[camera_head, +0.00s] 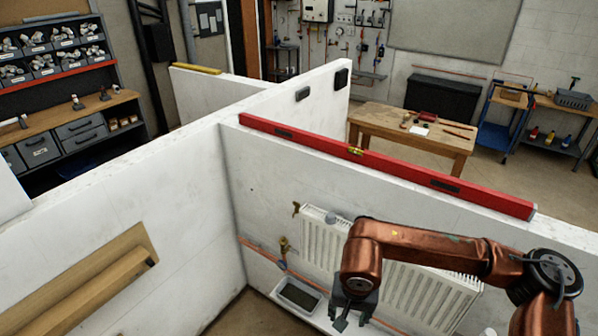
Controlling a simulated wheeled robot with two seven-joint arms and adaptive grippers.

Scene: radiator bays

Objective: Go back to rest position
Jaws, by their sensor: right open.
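My right arm comes in from the right, copper-coloured, reaching over the low wall corner in front of a white radiator (318,243). My right gripper (342,322) points down and is open, with nothing seen between its fingers. It is near the right end of a grey tray (318,312) below the radiator; I cannot tell whether they touch. A brass valve (284,246) sits on the copper pipe at the radiator's left. My left gripper is not in view.
A red spirit level (400,172) lies along the top of the right partition wall. A wooden ledge (82,282) is fixed on the left wall (160,215). A wooden table (375,118) stands behind the partition. Shelves with bins (58,45) are at the far left.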

